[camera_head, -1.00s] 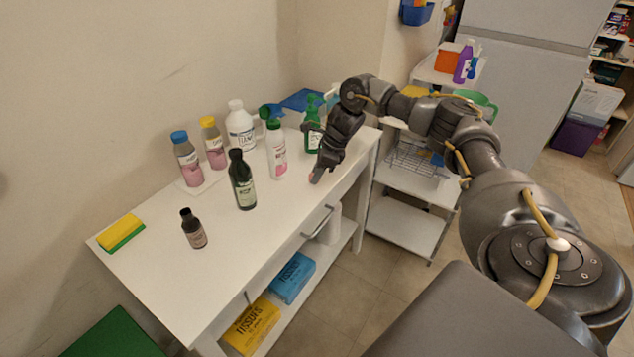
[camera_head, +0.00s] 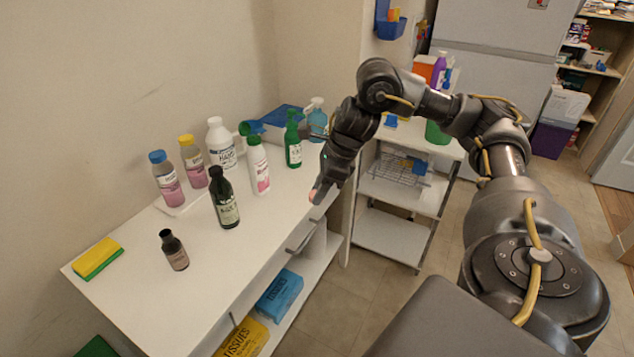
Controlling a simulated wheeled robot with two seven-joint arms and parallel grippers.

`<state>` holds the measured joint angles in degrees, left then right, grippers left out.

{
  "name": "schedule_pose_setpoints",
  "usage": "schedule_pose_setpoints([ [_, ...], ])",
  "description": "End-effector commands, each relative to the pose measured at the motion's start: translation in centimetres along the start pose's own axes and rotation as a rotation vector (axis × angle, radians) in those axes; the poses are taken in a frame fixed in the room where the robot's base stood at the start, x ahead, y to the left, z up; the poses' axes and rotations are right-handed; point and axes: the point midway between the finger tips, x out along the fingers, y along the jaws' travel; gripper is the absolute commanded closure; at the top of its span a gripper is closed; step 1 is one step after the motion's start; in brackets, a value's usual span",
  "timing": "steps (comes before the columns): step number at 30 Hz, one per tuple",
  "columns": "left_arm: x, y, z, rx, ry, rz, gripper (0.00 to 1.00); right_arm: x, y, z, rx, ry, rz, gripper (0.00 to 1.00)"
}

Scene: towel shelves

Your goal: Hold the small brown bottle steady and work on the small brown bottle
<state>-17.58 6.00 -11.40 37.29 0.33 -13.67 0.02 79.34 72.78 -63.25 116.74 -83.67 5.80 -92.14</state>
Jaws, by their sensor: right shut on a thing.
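The small brown bottle (camera_head: 174,251) stands upright on the white table (camera_head: 130,290), near its left front part, with a black cap and a brownish label. No gripper touches it. My right gripper (camera_head: 316,194) points down by the table's front right edge, well to the right of the small brown bottle. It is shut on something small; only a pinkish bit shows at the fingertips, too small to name. My left gripper is out of view.
A taller dark bottle (camera_head: 224,200) stands between the small bottle and my right gripper. A pink-and-white bottle (camera_head: 259,168), a green spray bottle (camera_head: 292,142) and several others stand behind. A yellow-green sponge (camera_head: 97,259) lies at the left. The table's front left is clear.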

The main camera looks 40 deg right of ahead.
Motion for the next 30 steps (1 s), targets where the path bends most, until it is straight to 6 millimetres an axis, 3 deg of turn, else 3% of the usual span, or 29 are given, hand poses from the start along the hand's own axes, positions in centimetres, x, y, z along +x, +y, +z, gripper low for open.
schedule_pose_setpoints([
  [11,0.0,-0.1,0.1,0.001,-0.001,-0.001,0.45,0.3,0.2,0.4,-0.023,0.0,0.01,0.92],
  [16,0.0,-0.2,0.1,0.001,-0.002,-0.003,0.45,2.3,2.7,3.8,-0.213,0.0,0.088,0.92],
  [20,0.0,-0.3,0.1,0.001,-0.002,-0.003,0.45,4.8,6.7,8.2,-0.504,0.001,0.207,0.92],
  [24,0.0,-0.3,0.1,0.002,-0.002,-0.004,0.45,7.4,12.8,12.8,-0.903,0.004,0.371,0.92],
  [30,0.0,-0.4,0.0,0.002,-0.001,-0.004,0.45,10.1,21.4,16.5,-1.487,0.01,0.615,0.92],
])
